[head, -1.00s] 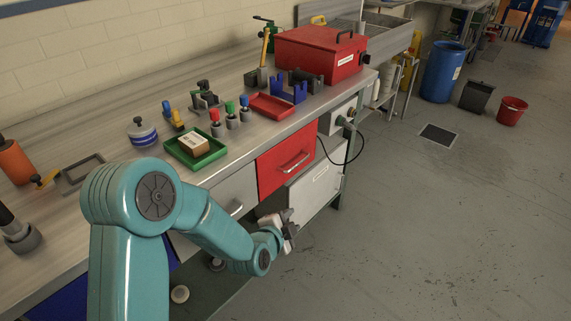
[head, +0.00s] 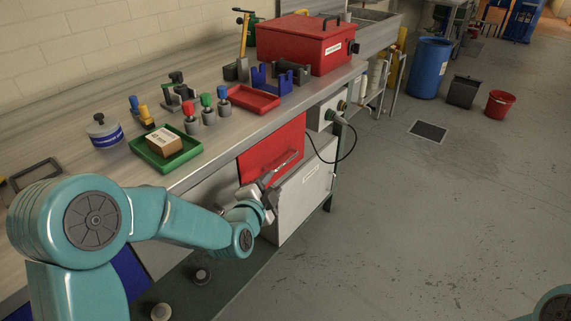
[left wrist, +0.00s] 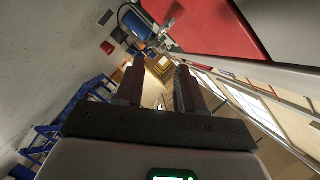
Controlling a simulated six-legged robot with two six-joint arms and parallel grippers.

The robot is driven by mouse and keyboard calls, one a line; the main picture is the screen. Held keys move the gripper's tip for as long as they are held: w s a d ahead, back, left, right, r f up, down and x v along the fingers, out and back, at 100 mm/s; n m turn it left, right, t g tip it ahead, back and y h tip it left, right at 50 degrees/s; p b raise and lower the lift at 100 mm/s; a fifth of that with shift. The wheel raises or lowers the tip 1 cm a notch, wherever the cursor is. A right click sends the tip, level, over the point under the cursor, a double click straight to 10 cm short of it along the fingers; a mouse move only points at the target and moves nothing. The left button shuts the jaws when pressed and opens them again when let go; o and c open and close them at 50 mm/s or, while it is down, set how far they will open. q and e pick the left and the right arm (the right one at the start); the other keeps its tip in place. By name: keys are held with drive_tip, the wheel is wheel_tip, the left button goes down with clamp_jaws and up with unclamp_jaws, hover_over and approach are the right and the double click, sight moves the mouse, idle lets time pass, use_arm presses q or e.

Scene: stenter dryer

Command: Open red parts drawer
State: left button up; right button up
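The red parts drawer (head: 262,152) is in the bench front, below the worktop, and looks shut. Its metal bar handle (head: 284,163) runs across the lower front. A red surface, likely the drawer front (left wrist: 205,25), is at the top there. Whether the fingers touch the handle I cannot tell. My right gripper is out of view.
A pale labelled cabinet (head: 303,195) stands right of the drawer, with a black cable (head: 352,150) above. The worktop carries a green tray (head: 140,152), a red tray (head: 262,97) and a red toolbox (head: 305,38). The floor at right is free around a drain grate (head: 428,132).

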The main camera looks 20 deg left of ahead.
sight(287, 162)
use_arm(q)
drive_tip(key=x, duration=1.4)
drive_tip(key=shift+a+f+b, duration=0.1)
drive_tip(key=shift+b, duration=0.25)
drive_tip(key=shift+s, duration=0.1)
clamp_jaws()
